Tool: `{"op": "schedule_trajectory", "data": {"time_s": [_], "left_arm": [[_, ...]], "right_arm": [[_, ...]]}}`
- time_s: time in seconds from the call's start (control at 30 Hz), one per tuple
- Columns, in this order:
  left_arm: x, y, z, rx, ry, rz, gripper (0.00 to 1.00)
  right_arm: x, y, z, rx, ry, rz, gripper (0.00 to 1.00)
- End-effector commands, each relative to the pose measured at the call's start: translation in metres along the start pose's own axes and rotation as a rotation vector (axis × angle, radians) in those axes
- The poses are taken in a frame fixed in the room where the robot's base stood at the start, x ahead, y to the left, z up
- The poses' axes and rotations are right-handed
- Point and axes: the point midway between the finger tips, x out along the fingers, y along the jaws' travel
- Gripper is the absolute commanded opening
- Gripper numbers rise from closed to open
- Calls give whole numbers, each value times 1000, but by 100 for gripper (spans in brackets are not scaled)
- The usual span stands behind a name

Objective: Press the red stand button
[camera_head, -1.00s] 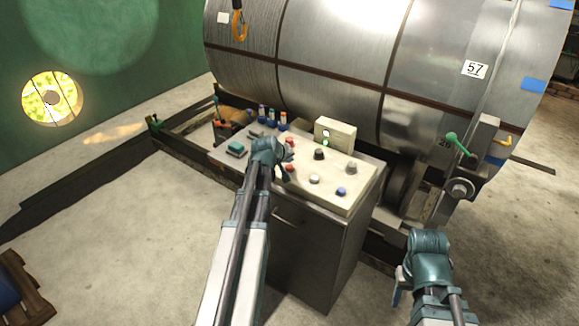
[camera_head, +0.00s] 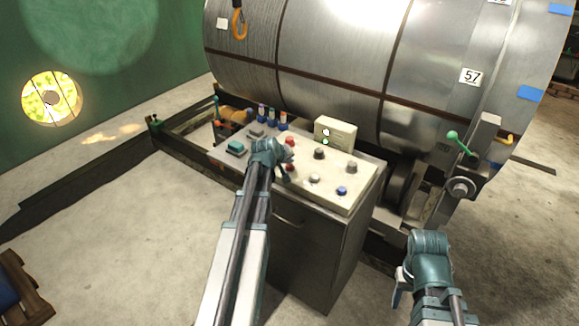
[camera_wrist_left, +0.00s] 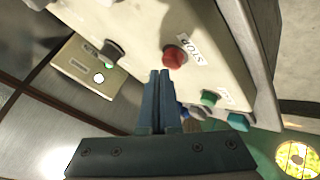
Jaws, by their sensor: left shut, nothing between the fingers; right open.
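A red button (camera_wrist_left: 174,56) with a label reading STOP sits on the pale control panel in the left wrist view. In the head view two red buttons show on the panel, one behind my left gripper's fingers (camera_head: 290,141) and one in front of them (camera_head: 289,168); I cannot tell which is the STOP one. My left gripper (camera_head: 288,158) is shut and empty over the panel's left part. In the left wrist view its fingertips (camera_wrist_left: 160,72) appear close beside the STOP button; contact cannot be told. My right gripper (camera_head: 400,285) is open, low at the right, away from the panel.
The control cabinet (camera_head: 305,255) carries the panel with other knobs, a blue button (camera_head: 342,190) and a small indicator box (camera_head: 335,132). A large metal drum (camera_head: 335,60) lies behind it. A green-knobbed lever (camera_head: 452,136) stands at the right.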

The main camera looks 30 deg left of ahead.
Motion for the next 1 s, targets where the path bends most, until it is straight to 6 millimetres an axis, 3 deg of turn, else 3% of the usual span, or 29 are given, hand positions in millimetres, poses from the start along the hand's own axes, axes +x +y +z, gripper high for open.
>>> {"op": "schedule_trajectory", "data": {"time_s": [1.0], "left_arm": [[6, -5, 5, 0, 0, 0, 0]], "right_arm": [[9, -1, 0, 0, 0, 0, 50]]}}
